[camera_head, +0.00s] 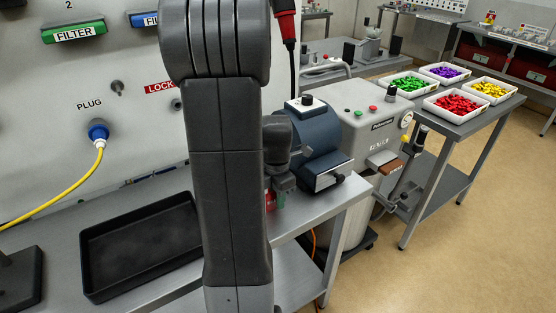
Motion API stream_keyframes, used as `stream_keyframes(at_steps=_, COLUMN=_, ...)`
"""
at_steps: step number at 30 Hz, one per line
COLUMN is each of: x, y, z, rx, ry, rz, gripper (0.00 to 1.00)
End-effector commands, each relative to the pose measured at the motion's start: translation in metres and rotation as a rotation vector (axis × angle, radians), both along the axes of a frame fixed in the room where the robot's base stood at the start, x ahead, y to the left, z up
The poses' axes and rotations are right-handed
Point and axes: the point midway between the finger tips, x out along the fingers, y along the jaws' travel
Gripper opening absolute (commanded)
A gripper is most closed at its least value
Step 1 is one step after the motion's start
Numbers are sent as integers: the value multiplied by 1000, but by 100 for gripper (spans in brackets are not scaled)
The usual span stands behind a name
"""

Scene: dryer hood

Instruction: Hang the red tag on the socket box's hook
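My dark grey arm stands upright across the middle of the view and hides part of the panel and bench. What looks like my gripper (284,184) shows only partly, just right of the arm, low over the bench; its fingers cannot be made out. A small red item (270,200) shows beside it, half hidden by the arm; I cannot tell whether it is the red tag or whether it is held. A blue round socket (98,130) with a yellow cable sits on the panel under the word PLUG. I cannot clearly make out the socket box's hook.
A black tray (88,268) lies on the grey bench at left. A dark blue machine (318,145) stands right of my arm, beside a grey machine (372,125) with a lever. A side table holds white bins of coloured pieces (456,104). Floor at right is clear.

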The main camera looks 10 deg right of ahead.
Motion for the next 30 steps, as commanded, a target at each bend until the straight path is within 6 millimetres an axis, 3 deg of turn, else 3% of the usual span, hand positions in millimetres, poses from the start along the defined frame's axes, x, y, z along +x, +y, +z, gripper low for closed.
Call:
stream_keyframes(at_steps=9, x=3, y=-5, z=81, rx=-2, ry=-9, rz=0, gripper=26)
stream_keyframes(at_steps=15, x=3, y=-5, z=118, rx=-1, ry=-7, rz=0, gripper=26)
stream_keyframes(at_steps=21, x=2, y=-5, z=135, rx=-1, ry=-4, rz=0, gripper=26)
stream_keyframes(at_steps=30, x=2, y=-5, z=137, rx=-1, ry=-1, rz=0, gripper=26)
